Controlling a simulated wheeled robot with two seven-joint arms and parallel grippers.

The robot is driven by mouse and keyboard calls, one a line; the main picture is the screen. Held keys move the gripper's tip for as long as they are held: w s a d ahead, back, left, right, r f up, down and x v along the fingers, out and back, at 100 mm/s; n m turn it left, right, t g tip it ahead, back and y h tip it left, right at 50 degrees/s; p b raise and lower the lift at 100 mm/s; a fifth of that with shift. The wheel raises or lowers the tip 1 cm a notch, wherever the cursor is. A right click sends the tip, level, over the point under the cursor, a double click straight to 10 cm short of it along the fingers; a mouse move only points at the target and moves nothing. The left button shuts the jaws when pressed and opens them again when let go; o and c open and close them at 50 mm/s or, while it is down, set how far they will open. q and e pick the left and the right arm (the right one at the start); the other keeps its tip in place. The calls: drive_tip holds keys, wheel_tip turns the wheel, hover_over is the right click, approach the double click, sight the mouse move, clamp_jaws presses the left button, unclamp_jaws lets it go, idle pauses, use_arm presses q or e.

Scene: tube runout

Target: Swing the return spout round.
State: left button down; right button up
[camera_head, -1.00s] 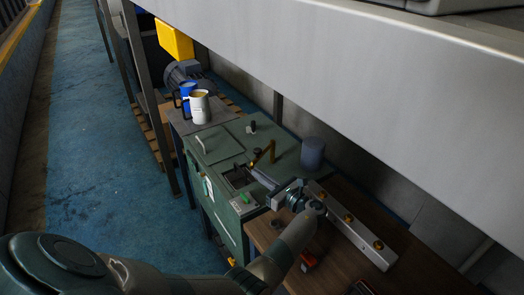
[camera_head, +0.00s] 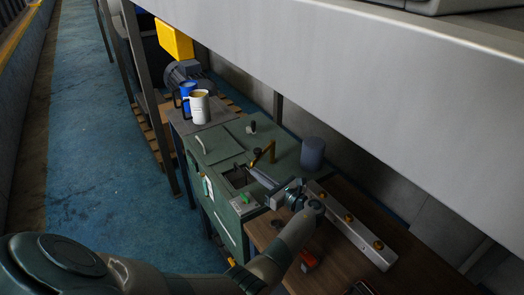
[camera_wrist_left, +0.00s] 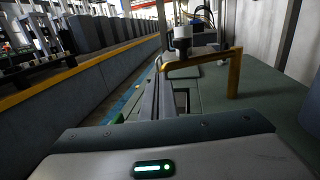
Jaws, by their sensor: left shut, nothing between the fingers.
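The return spout (camera_head: 266,151) is a bent brass-coloured pipe standing on the green tank top (camera_head: 285,160). In the left wrist view the spout (camera_wrist_left: 206,60) has an upright post on the right and an arm reaching left over the tank. In the left wrist view the shut fingers (camera_wrist_left: 158,92) point forward, just left of that end. I cannot tell whether they touch it. My right gripper is out of view.
A dark opening (camera_head: 238,178) lies in the tank top near my fingers. A grey cylinder (camera_head: 313,152) stands behind. A metal bar with brass fittings (camera_head: 350,232) lies on the wooden bench. A large grey beam (camera_head: 370,90) hangs overhead.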

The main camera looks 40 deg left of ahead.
use_arm(q)
drive_tip(key=shift+w+a, duration=0.2)
drive_tip(key=shift+a, duration=1.15)
drive_tip(key=shift+w+a, duration=0.2)
drive_tip(key=shift+a, duration=1.15)
drive_tip(key=shift+d, duration=0.25)
drive_tip(key=shift+w+d, duration=0.15)
drive_tip(key=shift+d, duration=1.7)
drive_tip(key=shift+d, duration=0.6)
drive_tip(key=s+d, duration=0.1)
drive_tip(key=d, duration=0.4)
drive_tip(key=s+d+p, duration=0.1)
drive_tip(key=d, duration=0.4)
drive_tip(key=s+d, duration=0.1)
drive_tip(key=d, duration=0.4)
drive_tip(key=shift+s+d+p, duration=0.25)
drive_tip(key=shift+d+p, duration=0.05)
drive_tip(key=shift+d, duration=0.1)
